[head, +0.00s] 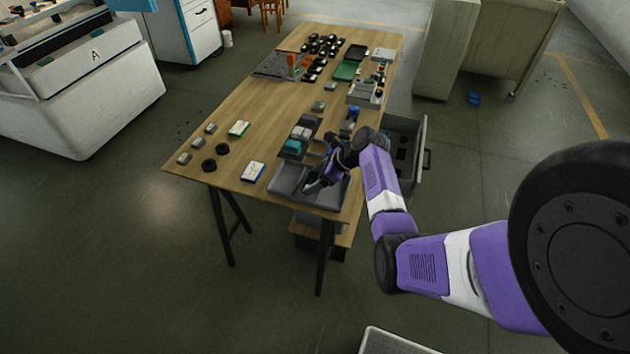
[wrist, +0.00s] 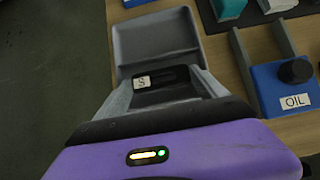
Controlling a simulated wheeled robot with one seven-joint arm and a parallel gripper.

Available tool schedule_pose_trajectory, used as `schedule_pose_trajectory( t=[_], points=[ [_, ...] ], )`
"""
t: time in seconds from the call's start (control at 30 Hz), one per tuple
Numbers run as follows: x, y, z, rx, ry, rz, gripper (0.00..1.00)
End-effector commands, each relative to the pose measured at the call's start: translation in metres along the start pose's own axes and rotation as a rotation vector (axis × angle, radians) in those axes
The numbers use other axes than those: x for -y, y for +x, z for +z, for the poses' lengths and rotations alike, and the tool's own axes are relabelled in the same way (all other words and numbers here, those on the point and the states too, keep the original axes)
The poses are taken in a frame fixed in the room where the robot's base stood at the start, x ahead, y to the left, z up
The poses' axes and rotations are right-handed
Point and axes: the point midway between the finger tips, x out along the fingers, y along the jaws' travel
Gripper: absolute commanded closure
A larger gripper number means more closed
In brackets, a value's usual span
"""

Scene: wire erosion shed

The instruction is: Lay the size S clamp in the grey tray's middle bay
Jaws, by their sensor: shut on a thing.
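The clamp (wrist: 165,77) is dark with a white label that seems to read S. My gripper (wrist: 163,84) is shut on it in the wrist view, with one pale finger on each side. The grey tray (head: 283,188) lies at the near end of the wooden table in the head view. My gripper (head: 322,182) is over the tray's right part there. In the wrist view one bay of the tray (wrist: 155,38) shows empty beyond the clamp. The tray's other bays are hidden by my gripper, and I cannot tell the clamp's height above the tray.
A blue block labelled OIL (wrist: 285,90) with a black knob is right of the tray in the wrist view. A teal item (head: 292,147) stands behind the tray. An open drawer (head: 405,150) is at the right.

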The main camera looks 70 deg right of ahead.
Motion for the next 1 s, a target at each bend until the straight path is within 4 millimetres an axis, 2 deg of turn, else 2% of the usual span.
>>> schedule_pose_trajectory(
  t=[0.1, 0.3, 0.33, 0.4, 0.77, 0.87, 1.0],
  points=[
    [0.001, 0.007, -0.005, 0.001, -0.001, -0.001, 0.75],
    [0.001, 0.008, -0.006, 0.001, -0.002, -0.002, 0.75],
    [0.000, 0.008, -0.007, -0.001, -0.001, -0.001, 0.15],
    [0.000, 0.008, -0.007, -0.001, -0.001, -0.001, 0.01],
    [0.001, 0.002, -0.006, 0.000, -0.001, -0.001, 0.00],
    [0.001, -0.011, -0.005, 0.001, -0.002, -0.003, 0.00],
    [0.001, -0.038, -0.006, 0.002, -0.001, -0.004, 0.00]
  ],
)
